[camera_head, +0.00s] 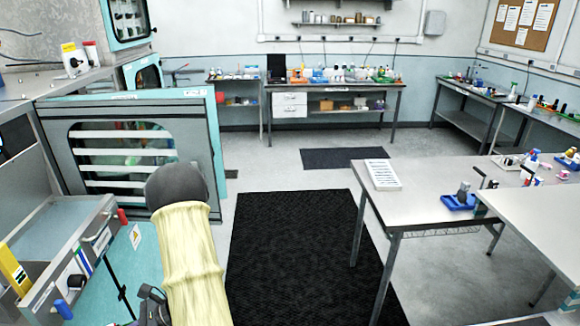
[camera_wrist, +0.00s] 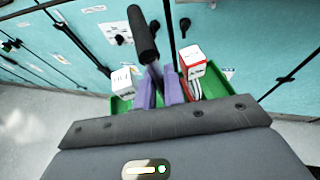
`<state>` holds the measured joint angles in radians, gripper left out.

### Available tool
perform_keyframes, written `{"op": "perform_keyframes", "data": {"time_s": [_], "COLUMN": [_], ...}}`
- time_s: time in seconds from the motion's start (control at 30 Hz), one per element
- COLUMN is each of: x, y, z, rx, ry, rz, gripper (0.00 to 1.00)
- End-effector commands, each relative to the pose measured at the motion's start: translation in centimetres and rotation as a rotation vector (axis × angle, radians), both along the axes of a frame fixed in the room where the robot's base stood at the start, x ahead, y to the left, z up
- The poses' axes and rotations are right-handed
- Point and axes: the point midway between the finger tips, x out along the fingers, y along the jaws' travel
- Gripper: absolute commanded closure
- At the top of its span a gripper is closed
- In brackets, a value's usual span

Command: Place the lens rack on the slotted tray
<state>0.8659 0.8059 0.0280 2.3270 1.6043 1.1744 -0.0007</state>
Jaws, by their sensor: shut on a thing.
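In the wrist view my gripper (camera_wrist: 160,88) has its two purple fingers close together on a carrier with a black upright handle (camera_wrist: 142,35) and a green base (camera_wrist: 215,82). A white box (camera_wrist: 122,82) and a red-and-white box (camera_wrist: 193,60) show on either side of the fingers. This carrier looks like the lens rack, but its middle is hidden behind the fingers. In the head view the gripper and carrier are hidden beyond my arm.
The right table (camera_head: 430,190) also bears a blue tray (camera_head: 458,202) with a grey item and several small things farther right. A teal cabinet with a barred window (camera_head: 125,150) stands by my arm. Dark mats (camera_head: 300,240) cover clear floor between.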

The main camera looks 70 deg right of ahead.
Motion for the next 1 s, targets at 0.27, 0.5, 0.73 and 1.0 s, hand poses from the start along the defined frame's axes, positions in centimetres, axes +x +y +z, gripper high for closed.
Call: {"op": "perform_keyframes", "data": {"time_s": [0.27,0.5,0.73,1.0], "x": [1.2,1.8,2.0,2.3], "y": [5.7,10.1,12.9,13.8], "z": [-7.0,-12.5,-16.2,-17.5], "rx": [0.008,0.006,0.000,-0.007], "ry": [0.013,0.019,0.021,0.015], "rz": [0.109,0.187,0.239,0.261], "gripper": [1.00,1.00,1.00,1.00]}}
